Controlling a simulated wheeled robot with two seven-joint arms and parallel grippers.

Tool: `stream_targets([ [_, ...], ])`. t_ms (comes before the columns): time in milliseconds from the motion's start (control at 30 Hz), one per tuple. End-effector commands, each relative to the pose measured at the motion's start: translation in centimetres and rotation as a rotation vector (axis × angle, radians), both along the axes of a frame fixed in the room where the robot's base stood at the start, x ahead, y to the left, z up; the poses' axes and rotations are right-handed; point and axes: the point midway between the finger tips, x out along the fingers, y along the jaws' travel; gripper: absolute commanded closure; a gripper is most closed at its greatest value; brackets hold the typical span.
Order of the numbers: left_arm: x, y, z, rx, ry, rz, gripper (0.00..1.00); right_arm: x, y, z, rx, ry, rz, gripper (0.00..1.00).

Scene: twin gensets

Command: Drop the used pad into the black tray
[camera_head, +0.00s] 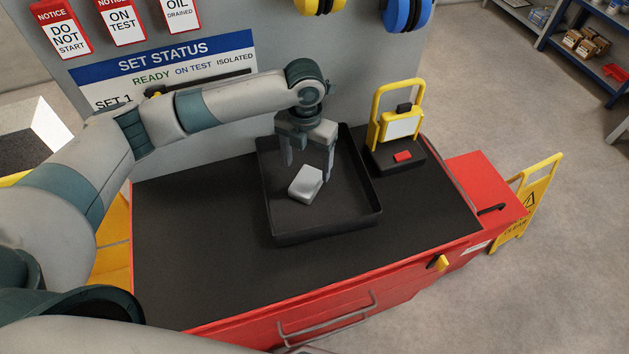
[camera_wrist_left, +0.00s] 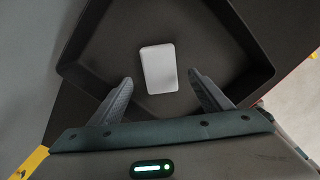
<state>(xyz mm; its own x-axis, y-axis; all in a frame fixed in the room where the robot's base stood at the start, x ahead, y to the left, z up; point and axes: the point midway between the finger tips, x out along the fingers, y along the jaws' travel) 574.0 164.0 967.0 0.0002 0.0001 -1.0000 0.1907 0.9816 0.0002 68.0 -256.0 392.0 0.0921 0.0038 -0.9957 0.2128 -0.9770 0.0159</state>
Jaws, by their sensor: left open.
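The used pad is a small pale grey-white block (camera_head: 306,183). It lies inside the black tray (camera_head: 329,225), near the middle of its floor, in the head view. My left gripper (camera_head: 308,172) is open above the tray, its fingers apart and empty. In the left wrist view the pad (camera_wrist_left: 158,69) lies beyond and between the two open fingertips (camera_wrist_left: 159,82), on the floor of the tray (camera_wrist_left: 237,92). A gap shows between each finger and the pad. My right gripper is in neither view.
The tray stands on the black top of a red cabinet (camera_head: 430,240). A black stand with a yellow frame (camera_head: 398,95) is right of the tray. A wall board (camera_head: 170,72) is behind my left arm. The front left of the top is clear.

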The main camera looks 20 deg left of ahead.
Motion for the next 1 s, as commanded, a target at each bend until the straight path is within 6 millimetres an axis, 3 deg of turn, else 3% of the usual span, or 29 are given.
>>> stream_targets([
  [267, 0.0, 0.0, 0.7, -0.001, -0.001, -0.001, 0.28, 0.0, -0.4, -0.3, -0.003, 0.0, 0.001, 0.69],
  [467, 0.1, 0.0, 2.8, -0.001, -0.003, -0.001, 0.28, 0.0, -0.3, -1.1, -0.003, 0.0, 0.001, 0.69],
  [1000, 0.1, 0.0, 13.4, -0.001, -0.004, -0.001, 0.28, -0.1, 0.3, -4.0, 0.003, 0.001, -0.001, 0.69],
])
